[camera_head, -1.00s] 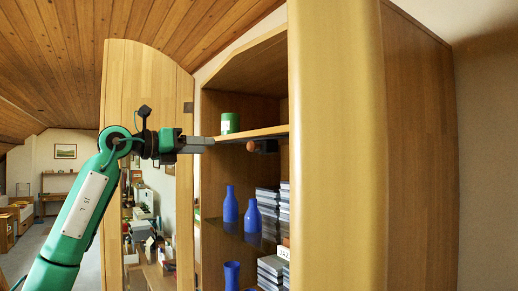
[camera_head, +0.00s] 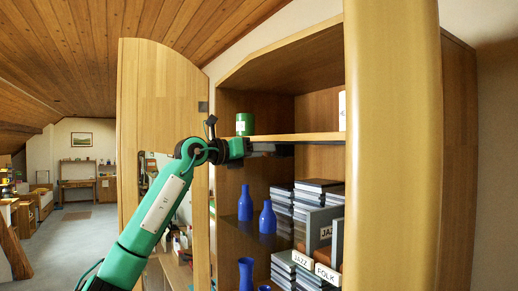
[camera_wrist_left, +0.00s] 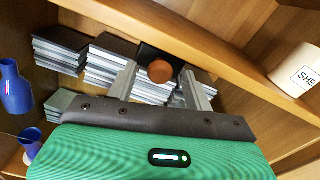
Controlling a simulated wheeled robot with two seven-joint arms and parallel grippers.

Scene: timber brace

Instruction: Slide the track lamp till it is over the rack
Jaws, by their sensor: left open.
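The track lamp shows in the left wrist view as a small black body (camera_wrist_left: 153,53) under the shelf edge, with a round copper-brown knob (camera_wrist_left: 160,71) facing me. My left gripper (camera_wrist_left: 160,82) is open, with one finger on each side of the knob; I cannot tell whether they touch it. In the head view this gripper (camera_head: 272,149) reaches in just below the shelf's front edge, and the knob is hidden there. Stacks of flat cases (camera_head: 310,195) stand below, with JAZZ and FOLK labels lower down. I cannot make out clearly which part is the rack. My right gripper is out of view.
The wooden shelf (camera_head: 312,137) runs just above my gripper, carrying a green tin (camera_head: 244,124) and a white container (camera_wrist_left: 299,70). Blue bottles (camera_head: 267,217) stand below left. The open cabinet door (camera_head: 160,95) is at left, a thick upright (camera_head: 393,150) at right.

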